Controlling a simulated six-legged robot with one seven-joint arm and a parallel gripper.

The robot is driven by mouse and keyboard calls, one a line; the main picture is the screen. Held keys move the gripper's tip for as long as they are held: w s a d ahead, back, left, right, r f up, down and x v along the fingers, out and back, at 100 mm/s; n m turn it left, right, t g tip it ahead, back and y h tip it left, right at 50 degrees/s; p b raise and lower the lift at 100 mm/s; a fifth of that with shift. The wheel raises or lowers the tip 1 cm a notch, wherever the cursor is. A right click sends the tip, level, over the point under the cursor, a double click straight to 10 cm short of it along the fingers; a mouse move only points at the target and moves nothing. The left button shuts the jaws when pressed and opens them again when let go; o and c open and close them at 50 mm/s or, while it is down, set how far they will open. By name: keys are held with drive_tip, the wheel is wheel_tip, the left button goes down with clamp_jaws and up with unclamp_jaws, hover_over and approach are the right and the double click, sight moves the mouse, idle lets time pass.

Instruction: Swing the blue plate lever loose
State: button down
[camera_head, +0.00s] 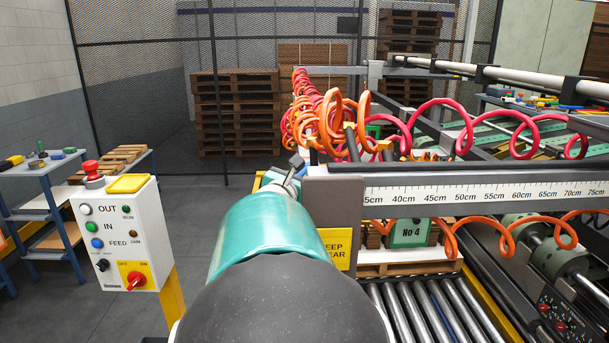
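My arm reaches forward from the bottom middle, and its teal link hides much of what lies beyond it. My gripper (292,170) is small and dark grey at the arm's far end, beside the left end of the machine's ruler beam (480,190). I cannot tell whether its fingers are apart or closed. A small blue and yellow part (262,180) shows just left of the gripper, partly hidden by the arm. I cannot make out a blue plate lever for certain.
A control box (117,235) with buttons stands at left on a yellow post. Orange coiled hoses (320,125) hang over the beam. A roller conveyor (425,310) lies lower right. Pallets (235,110) stand behind a mesh fence. Grey floor (190,190) is clear between box and arm.

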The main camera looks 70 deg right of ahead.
drive_tip(key=c, duration=1.3)
unclamp_jaws()
drive_tip(key=shift+c, duration=0.2)
drive_tip(key=w+a, duration=0.1)
drive_tip(key=a, duration=1.2)
drive_tip(key=shift+a, duration=0.35)
drive_tip(key=shift+w, duration=0.1)
